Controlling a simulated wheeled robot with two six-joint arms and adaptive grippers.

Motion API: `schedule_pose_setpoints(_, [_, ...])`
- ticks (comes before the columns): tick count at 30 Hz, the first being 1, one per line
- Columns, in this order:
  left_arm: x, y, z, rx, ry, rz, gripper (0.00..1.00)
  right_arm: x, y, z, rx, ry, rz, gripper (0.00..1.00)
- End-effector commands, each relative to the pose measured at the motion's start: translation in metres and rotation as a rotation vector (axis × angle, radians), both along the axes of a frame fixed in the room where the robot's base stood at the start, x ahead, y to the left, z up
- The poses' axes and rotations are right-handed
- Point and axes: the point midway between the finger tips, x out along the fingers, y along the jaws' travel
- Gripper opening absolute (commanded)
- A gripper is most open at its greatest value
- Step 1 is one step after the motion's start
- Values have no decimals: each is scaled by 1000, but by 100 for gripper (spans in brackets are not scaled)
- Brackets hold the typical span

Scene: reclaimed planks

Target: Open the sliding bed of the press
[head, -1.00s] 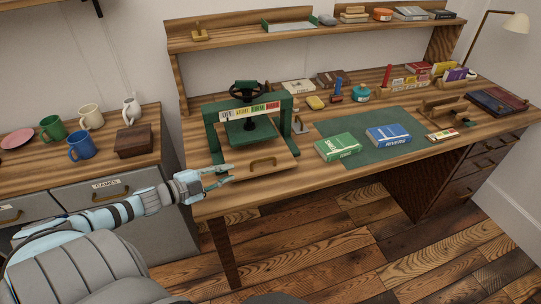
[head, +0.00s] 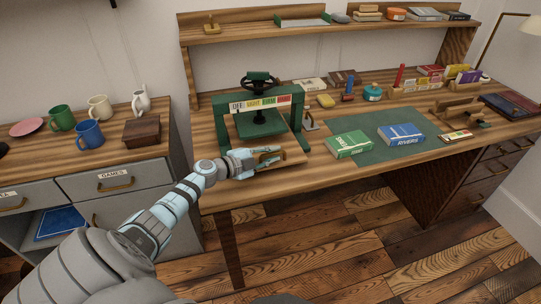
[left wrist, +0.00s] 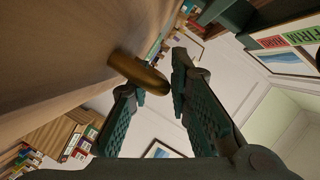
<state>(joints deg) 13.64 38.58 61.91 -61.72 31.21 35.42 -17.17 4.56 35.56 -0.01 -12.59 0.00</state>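The press (head: 262,104) has a green frame, a black handwheel on top and a row of coloured labels across its front. Its flat wooden bed (head: 294,150) lies under the frame, with a brass handle at the front, partly hidden by my gripper in the head view. My left gripper (head: 272,155) is at this handle, with its fingers apart. In the left wrist view, the brass handle (left wrist: 138,72) reaches into the gap near the fingertips, close to the left finger. I cannot tell whether they touch. My right gripper is not in view.
A green book (head: 349,144) and a blue book (head: 401,133) lie on a green mat (head: 376,157) right of the press. A side cabinet with mugs and a wooden box (head: 142,130) stands at the left. A shelf (head: 330,32) runs above the desk.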

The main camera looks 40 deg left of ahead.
Motion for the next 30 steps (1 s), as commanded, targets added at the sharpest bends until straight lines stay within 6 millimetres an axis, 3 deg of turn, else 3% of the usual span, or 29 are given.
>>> schedule_pose_setpoints(2, [0, 0, 0, 0, 0, 0, 18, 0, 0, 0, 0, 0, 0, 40])
schedule_pose_setpoints(6, [0, 0, 0, 1, 0, 0, 0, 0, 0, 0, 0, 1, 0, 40])
schedule_pose_setpoints(20, [-6, -6, 2, 1, 3, 1, 0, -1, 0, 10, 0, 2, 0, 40])
schedule_pose_setpoints(26, [-26, -35, 6, -2, 5, -1, 0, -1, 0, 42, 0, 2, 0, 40])
schedule_pose_setpoints(30, [-47, -65, 8, -3, 5, 0, 0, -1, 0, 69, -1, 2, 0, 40])
